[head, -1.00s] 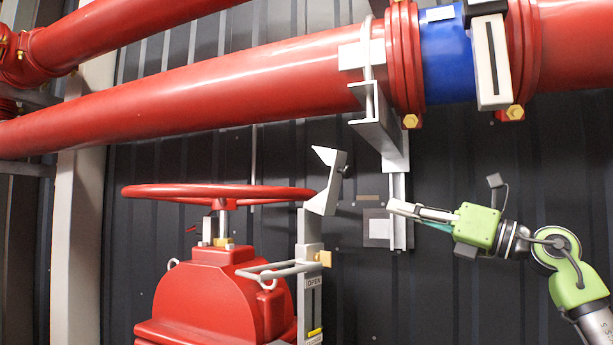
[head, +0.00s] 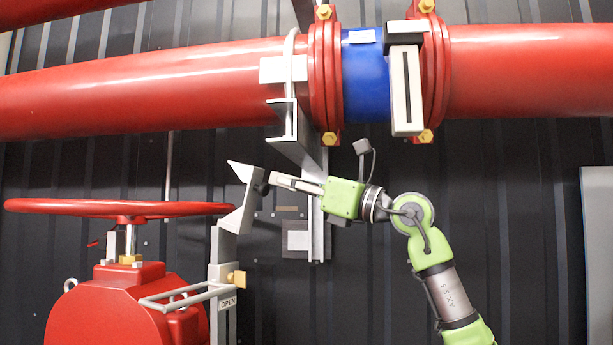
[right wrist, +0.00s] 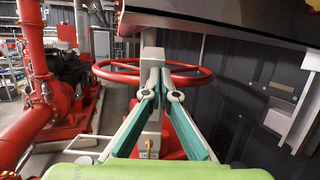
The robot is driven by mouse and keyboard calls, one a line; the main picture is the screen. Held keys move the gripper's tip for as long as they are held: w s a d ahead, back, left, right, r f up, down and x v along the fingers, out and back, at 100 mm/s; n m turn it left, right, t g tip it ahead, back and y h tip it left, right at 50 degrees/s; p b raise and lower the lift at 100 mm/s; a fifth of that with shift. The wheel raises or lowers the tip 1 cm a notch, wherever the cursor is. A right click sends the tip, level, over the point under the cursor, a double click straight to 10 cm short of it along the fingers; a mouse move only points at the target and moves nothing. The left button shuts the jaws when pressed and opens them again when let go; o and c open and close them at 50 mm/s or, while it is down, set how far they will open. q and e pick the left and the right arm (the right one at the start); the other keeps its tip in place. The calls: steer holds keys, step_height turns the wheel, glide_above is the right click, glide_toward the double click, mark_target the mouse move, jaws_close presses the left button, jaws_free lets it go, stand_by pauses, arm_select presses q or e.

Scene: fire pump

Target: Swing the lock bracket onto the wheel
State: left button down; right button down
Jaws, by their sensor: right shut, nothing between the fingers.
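The lock bracket (head: 239,207) is a pale grey angled plate at the top of a grey post. It leans up and to the right, beside the right rim of the red handwheel (head: 110,209). My right gripper (head: 271,180) is shut and empty, its fingertips at the bracket's right side, close to a dark knob; I cannot tell whether they touch. In the right wrist view the shut fingers (right wrist: 157,77) point at the bracket (right wrist: 151,56), with the wheel (right wrist: 103,71) behind. They hide part of the post. My left gripper is out of view.
A red pipe (head: 150,85) with a blue section (head: 364,80) runs above my right arm. A grey pipe support (head: 313,215) stands behind my gripper. A yellow knob (head: 237,279) and grey rod handle (head: 180,298) sit below the bracket.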

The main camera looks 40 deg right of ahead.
steer(key=shift+p+x, duration=0.3)
steer(key=shift+x, duration=0.9)
steer(key=shift+g, duration=0.8)
steer(key=w+r+p, duration=0.1)
steer(key=r+p, duration=0.1)
steer(key=p, duration=0.2)
steer(key=w+a+r+p, duration=0.1)
steer(key=w+r+p, duration=0.1)
steer(key=p, duration=0.3)
steer(key=shift+a, duration=0.15)
steer(key=shift+w+a+p, duration=0.1)
steer(key=shift+w+p, duration=0.2)
steer(key=shift+p, duration=0.1)
steer(key=shift+w+a+f, duration=0.1)
steer(key=shift+w, duration=0.15)
steer(key=shift+s+h, duration=0.1)
steer(key=shift+h, duration=0.2)
